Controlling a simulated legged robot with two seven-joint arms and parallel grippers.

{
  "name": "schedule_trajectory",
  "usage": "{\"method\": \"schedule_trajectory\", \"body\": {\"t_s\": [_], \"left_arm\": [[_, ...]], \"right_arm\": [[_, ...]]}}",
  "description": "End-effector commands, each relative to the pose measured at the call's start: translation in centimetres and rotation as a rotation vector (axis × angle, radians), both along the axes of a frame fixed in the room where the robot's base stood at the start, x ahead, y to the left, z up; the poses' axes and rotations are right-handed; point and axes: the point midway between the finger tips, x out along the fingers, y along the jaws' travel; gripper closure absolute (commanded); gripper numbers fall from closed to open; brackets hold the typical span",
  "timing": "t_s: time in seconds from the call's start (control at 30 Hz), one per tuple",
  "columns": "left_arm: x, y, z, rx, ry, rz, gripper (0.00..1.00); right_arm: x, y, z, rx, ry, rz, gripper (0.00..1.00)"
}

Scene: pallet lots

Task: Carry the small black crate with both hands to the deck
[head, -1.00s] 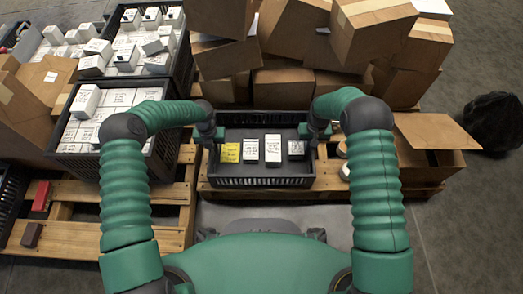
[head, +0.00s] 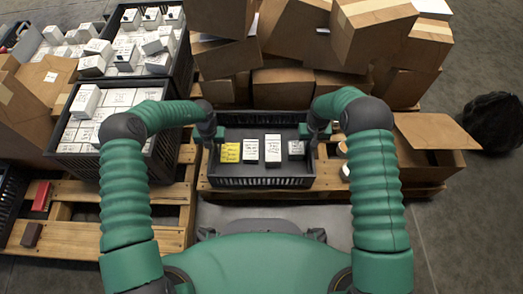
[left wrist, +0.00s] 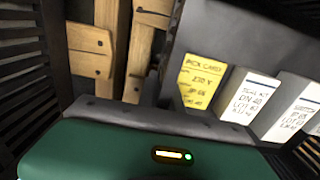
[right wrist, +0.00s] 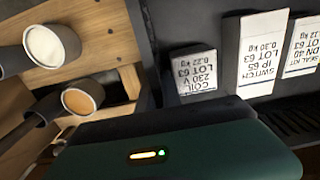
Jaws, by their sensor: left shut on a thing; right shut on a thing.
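The small black crate (head: 262,182) sits at the middle of the head view, over the wooden pallet. It holds a yellow pick card (head: 230,152) and several white labelled boxes (head: 273,148) in a row. My left gripper (head: 211,138) is shut on the crate's left wall. My right gripper (head: 312,136) is shut on its right wall. The crate's inside also shows in the left wrist view (left wrist: 215,50) and the right wrist view (right wrist: 180,25). The fingertips are hidden in both wrist views. I cannot tell whether the crate rests on the pallet or hangs just above it.
Cardboard boxes (head: 290,85) are piled behind the crate. Larger black crates of white boxes (head: 105,115) stand at the left on a pallet (head: 160,192). An open carton (head: 430,160) and two round-ended cylinders (right wrist: 45,45) are at the right.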

Motion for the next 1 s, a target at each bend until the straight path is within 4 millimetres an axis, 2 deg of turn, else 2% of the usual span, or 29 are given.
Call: {"method": "schedule_trajectory", "body": {"t_s": [0.27,0.63,1.0], "left_arm": [[0.1,0.0,0.9,0.000,-0.003,0.001,1.00],[0.1,0.0,5.1,0.000,-0.003,0.001,1.00],[0.1,0.0,5.1,0.000,-0.003,0.001,1.00]], "right_arm": [[0.1,0.0,0.9,0.000,-0.001,0.000,1.00],[0.1,0.0,5.1,0.000,-0.002,0.000,1.00],[0.1,0.0,5.1,0.000,-0.001,0.000,1.00]]}}
